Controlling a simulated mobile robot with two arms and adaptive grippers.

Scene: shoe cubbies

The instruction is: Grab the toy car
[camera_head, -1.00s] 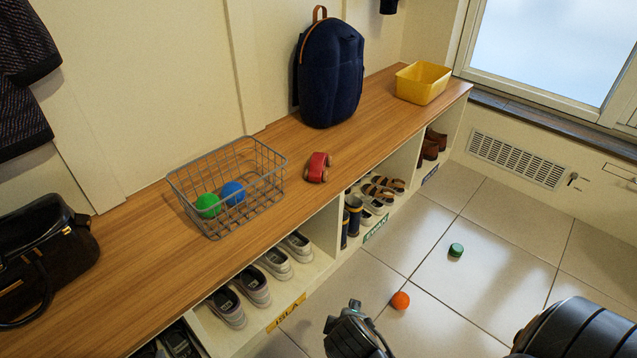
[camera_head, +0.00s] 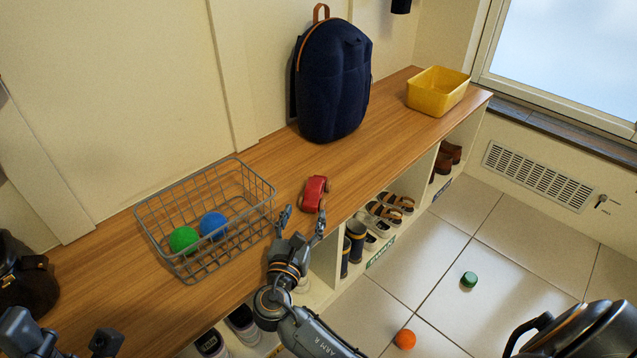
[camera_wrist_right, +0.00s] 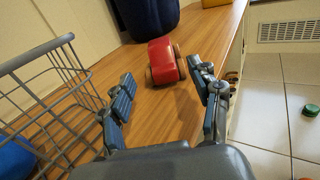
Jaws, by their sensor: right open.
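The red toy car (camera_head: 314,193) sits on the wooden bench top, between the wire basket and the bench's front edge. It also shows in the right wrist view (camera_wrist_right: 163,62), with tan wheels. My right gripper (camera_head: 301,219) is open and empty just in front of the car, its two fingers spread towards it. In the right wrist view the fingertips (camera_wrist_right: 165,82) stand left and right of the car's near end, with bare wood between them. My left gripper (camera_head: 62,340) shows in part at the lower left corner, far from the car; its fingers are apart.
A grey wire basket (camera_head: 148,214) with a green ball (camera_head: 183,239) and a blue ball (camera_head: 213,225) stands left of my right gripper. A navy backpack (camera_head: 333,80) and a yellow bin (camera_head: 438,91) stand farther back. Shoes fill the cubbies below.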

